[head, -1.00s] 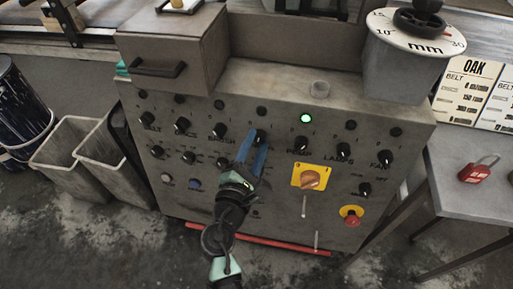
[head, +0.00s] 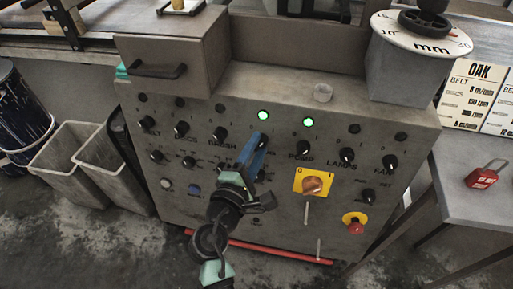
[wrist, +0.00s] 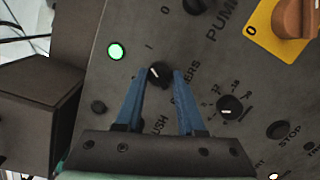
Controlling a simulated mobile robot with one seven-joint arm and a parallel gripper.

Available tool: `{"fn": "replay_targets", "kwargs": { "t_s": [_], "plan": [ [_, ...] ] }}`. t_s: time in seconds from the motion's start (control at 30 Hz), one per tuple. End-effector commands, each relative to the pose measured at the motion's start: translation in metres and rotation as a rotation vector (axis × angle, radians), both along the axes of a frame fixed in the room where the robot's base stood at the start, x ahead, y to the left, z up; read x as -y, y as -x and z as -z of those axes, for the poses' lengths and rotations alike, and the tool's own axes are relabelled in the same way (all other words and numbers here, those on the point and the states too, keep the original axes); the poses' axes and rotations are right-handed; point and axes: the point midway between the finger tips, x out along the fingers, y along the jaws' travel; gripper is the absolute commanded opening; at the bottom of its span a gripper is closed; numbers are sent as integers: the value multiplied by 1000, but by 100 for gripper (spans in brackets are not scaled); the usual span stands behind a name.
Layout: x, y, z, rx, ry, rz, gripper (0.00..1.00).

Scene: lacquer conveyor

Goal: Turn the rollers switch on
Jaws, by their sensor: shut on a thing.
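The rollers switch is a small black knob (wrist: 158,73) on the grey control panel (head: 285,225). In the wrist view its white pointer faces toward the I mark, and part of its label, ending in "ERS", shows beside it. My gripper (wrist: 160,78) has its two blue fingers closed around the knob, one on each side. In the head view my gripper (head: 260,142) reaches up to the panel and hides most of the knob and its label. The lamp (head: 263,115) above this switch glows green, and it also shows lit in the wrist view (wrist: 115,51).
The pump knob (head: 303,148) is close on the right, under another lit green lamp (head: 308,122). The brush knob (head: 220,133) is on the left. An orange rotary switch (head: 312,185) and a red stop button (head: 355,220) are lower right. A box with a handle (head: 170,55) juts out above.

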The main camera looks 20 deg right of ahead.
Motion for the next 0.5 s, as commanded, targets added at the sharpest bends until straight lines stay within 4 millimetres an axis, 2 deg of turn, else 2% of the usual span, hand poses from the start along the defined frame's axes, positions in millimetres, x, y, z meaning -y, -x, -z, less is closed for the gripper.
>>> {"fn": "replay_targets", "kwargs": {
  "t_s": [0.17, 0.2, 0.33, 0.37, 0.5],
  "plan": [
    [0, 0, 0, 1, -3, 0, 0],
    [0, 0, 0, 1, -3, 0, 42],
    [0, 0, 0, 0, -1, -1, 65],
    [0, 0, 0, 0, -1, -1, 68],
    [0, 0, 0, 0, 0, 0, 68]
  ]
}}
